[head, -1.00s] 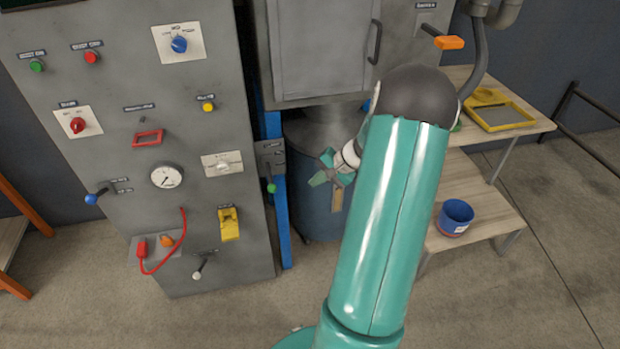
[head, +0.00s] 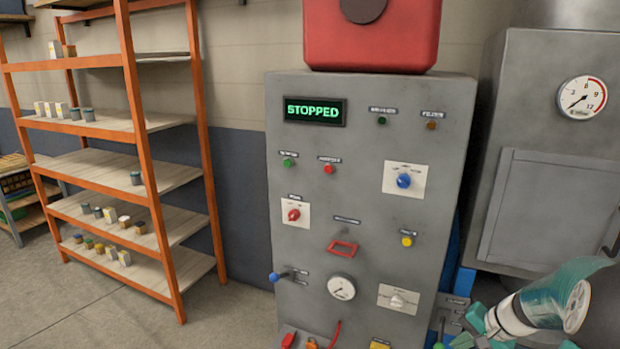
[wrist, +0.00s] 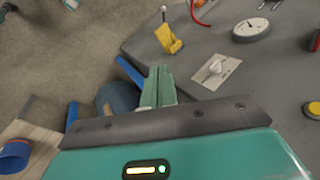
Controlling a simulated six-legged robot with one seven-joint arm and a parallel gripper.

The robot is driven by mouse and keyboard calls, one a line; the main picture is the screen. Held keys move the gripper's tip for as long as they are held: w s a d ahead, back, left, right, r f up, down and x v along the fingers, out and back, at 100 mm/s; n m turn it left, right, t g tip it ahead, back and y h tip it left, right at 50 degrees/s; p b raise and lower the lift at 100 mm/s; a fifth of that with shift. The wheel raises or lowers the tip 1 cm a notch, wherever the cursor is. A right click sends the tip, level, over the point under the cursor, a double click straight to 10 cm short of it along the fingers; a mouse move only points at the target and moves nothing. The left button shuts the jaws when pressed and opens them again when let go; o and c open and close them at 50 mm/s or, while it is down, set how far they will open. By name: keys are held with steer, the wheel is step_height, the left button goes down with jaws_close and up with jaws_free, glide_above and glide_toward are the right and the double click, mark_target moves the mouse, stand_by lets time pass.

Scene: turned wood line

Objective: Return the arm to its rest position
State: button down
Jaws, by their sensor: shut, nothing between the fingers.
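My gripper (wrist: 157,88) is shut and empty in the wrist view, its green fingers together. It points over the floor beside the grey control panel (wrist: 270,70). In the head view part of my arm shows at the lower right, with my gripper (head: 468,338) cut by the bottom edge, in front of the lower right side of the control panel (head: 370,190). The rest of the arm is outside the head view.
The panel carries knobs, a gauge (head: 341,287) and a display (head: 315,110) reading STOPPED. A grey cabinet (head: 555,200) stands right of it. An orange-framed shelf (head: 135,130) stands left, with clear floor (head: 225,318) before it. The wrist view shows a blue bowl (wrist: 15,156).

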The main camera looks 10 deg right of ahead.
steer(key=s+a+r+n+h, duration=0.1)
steer(key=s+a+r+n, duration=0.2)
steer(key=a+r, duration=0.35)
steer(key=s+a+r+n+h, duration=0.1)
steer(key=s+a+r+n, duration=0.15)
steer(key=a, duration=0.65)
steer(key=s+a+r+n+h, duration=0.1)
steer(key=s+a+r+n, duration=0.15)
steer(key=a+r, duration=0.4)
steer(key=s+a+n, duration=0.2)
steer(key=s+a, duration=0.4)
steer(key=shift+s+a+r+n+t+h, duration=0.2)
steer(key=shift+s+r+n+t+h, duration=0.15)
steer(key=shift+r+n+h, duration=0.1)
steer(key=shift+f, duration=0.1)
